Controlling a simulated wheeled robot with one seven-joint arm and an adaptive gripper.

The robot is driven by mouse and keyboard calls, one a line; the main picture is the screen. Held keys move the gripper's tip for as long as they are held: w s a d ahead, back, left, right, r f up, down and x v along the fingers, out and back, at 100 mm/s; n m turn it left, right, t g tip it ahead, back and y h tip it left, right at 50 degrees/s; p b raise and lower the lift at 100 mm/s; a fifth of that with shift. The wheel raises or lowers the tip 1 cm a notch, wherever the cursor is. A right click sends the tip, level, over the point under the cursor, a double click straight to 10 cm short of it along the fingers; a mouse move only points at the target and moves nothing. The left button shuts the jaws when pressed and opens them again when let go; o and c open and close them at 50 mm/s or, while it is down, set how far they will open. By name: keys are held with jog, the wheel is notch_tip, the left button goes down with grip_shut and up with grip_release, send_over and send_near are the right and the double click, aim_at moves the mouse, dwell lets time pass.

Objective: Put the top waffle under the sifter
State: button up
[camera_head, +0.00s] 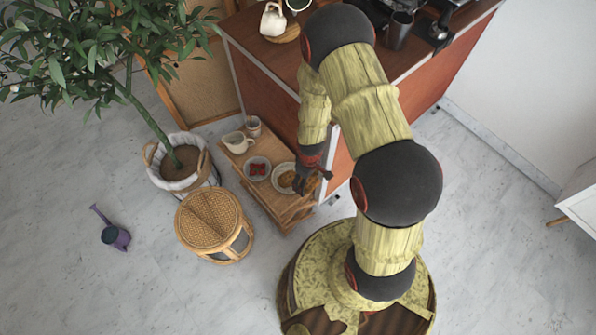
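A golden-brown waffle (287,180) lies on a white plate (279,167) at the right end of a small wooden table (262,194). I cannot tell whether more waffles lie beneath it. My gripper (308,186) is at the plate's right side, low over the table end. A brown shape at its fingers is too small and covered to identify. I cannot tell whether the fingers are open or shut. I cannot pick out a sifter; my arm hides part of the table end and the cart.
A dish of red berries (258,169), a cream pitcher (237,143) and a cup (253,127) share the table. A wicker stool (213,222) and potted plant (190,178) stand left. A red-brown cart (262,77) rises behind. A watering can (116,237) sits on open floor.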

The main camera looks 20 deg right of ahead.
aim_at(314, 188)
jog(key=shift+s+d+r, duration=0.2)
jog(key=shift+s+r, duration=0.05)
jog(key=shift+s, duration=0.35)
jog(key=shift+s+d+r, duration=0.2)
jog(key=shift+s+r, duration=0.05)
jog(key=shift+s, duration=0.3)
jog(key=shift+s+a+r+m, duration=0.1)
jog(key=shift+s+m, duration=0.6)
jog(key=shift+s, duration=0.1)
jog(key=shift+s+r+m, duration=0.1)
jog(key=shift+r+m, duration=0.15)
jog(key=shift+m, duration=0.15)
jog(key=w+a+r+m, duration=0.1)
jog(key=w+a+r, duration=0.1)
jog(key=w+r, duration=0.6)
jog(key=w+a+r+m, duration=0.2)
jog(key=w+r, duration=0.7)
jog(key=r, duration=0.1)
jog(key=shift+w+r, duration=0.2)
jog(key=shift+r, duration=0.05)
jog(key=shift+a, duration=0.15)
